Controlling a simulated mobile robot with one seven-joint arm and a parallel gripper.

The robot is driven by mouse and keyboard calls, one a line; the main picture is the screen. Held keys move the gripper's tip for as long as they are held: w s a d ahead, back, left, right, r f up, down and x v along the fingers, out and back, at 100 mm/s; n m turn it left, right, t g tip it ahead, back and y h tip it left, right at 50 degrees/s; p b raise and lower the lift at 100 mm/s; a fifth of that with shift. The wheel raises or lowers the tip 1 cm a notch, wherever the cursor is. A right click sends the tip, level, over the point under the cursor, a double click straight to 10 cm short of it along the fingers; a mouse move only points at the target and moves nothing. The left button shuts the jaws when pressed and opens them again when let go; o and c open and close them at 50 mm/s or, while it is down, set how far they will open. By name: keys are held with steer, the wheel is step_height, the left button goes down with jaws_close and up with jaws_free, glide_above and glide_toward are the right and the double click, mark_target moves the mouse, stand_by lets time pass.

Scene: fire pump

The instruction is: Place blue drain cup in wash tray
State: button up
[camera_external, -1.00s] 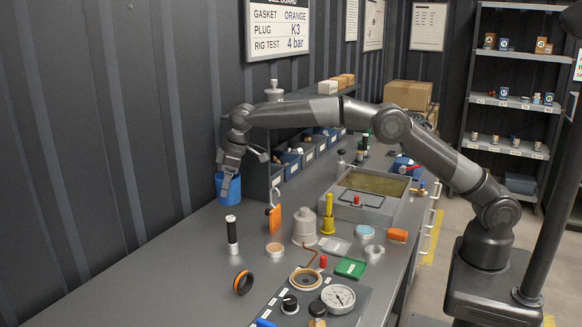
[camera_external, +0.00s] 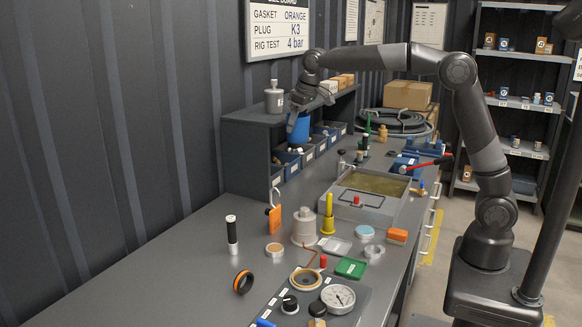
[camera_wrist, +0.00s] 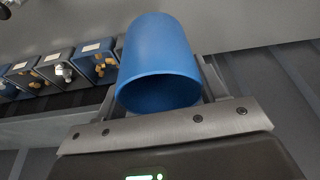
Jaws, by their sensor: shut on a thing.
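The blue drain cup (camera_external: 299,128) is held in the air by my gripper (camera_external: 297,108), in front of the shelf unit at the back of the bench. In the wrist view the blue cup (camera_wrist: 160,62) sits between the two fingers of my gripper (camera_wrist: 160,95), with its open mouth facing the camera. The gripper is shut on it. The wash tray (camera_external: 367,212) is a grey rectangular basin with murky yellowish liquid, right of and nearer than the cup. A small red-topped item and a wire handle show at its near side.
The shelf unit (camera_external: 250,133) carries a grey bottle (camera_external: 274,98) and boxes, with blue bins (camera_external: 289,162) below.

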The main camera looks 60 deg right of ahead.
steer(key=s+d+f, duration=0.3)
steer(key=d, duration=0.3)
steer(key=s+d+f, duration=0.2)
steer(key=s+d, duration=0.1)
steer(key=d, duration=0.3)
steer(key=s+d+f+m, duration=0.1)
steer(key=s+d+f, duration=0.3)
steer(key=s+d, duration=0.65)
steer(key=s+d+f, duration=0.4)
steer(key=s+d, duration=0.4)
steer(key=s, duration=0.5)
steer(key=shift+w+a+f, duration=1.2)
steer(key=shift+w+f, duration=0.2)
steer(key=shift+f, duration=0.35)
steer(key=shift+w+a+f, duration=1.15)
steer(key=shift+w+f, duration=0.3)
steer(key=shift+f, duration=0.35)
steer(key=shift+w+a+f, duration=1.2)
steer(key=shift+w+f, duration=0.2)
steer(key=shift+f, duration=0.35)
steer(key=shift+f, duration=0.1)
steer(key=o, duration=0.6)
steer(key=shift+f, duration=0.1)
steer(key=o, duration=0.4)
